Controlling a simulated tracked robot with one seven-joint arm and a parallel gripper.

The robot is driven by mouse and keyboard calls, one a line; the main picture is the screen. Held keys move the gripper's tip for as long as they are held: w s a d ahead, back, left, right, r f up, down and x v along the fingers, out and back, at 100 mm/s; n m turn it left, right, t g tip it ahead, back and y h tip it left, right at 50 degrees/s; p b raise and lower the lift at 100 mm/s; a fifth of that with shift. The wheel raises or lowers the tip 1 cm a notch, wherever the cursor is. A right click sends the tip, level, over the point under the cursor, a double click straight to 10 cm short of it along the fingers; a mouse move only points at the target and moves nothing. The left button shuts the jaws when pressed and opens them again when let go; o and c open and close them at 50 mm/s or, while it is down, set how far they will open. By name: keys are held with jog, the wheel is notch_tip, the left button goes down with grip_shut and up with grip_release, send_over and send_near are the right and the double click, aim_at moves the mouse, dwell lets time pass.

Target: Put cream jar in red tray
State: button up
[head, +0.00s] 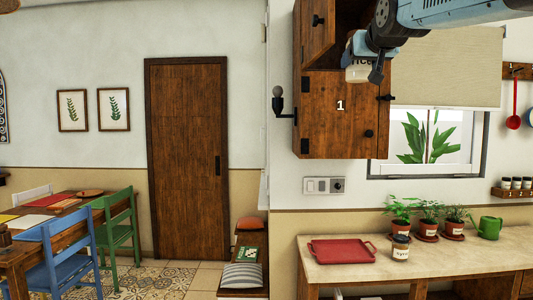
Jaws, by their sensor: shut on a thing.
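My gripper (374,58) is at the upper right, in front of the wall cabinet. It is shut on a cream jar (357,75) with dark lettering, partly hidden by the fingers. The jar is held up in the air near the cabinet's open upper compartment. The red tray (342,252) lies flat on the counter well below, with handles at its ends, and it looks empty.
A second jar (400,248) with a dark lid and label stands just right of the tray. Several potted plants (428,220) and a green watering can (489,228) stand behind it. The wooden cabinet (345,120) has an open upper door (314,30). The counter's front right is clear.

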jog(key=w+f, duration=0.4)
jog(key=f, duration=2.2)
jog(key=w+f, duration=0.4)
jog(key=f, duration=2.1)
jog(key=w+f, duration=0.4)
jog(key=f, duration=2.2)
jog(key=shift+w+a+f, duration=0.25)
jog(key=shift+a+f, duration=0.05)
jog(key=shift+f, duration=0.1)
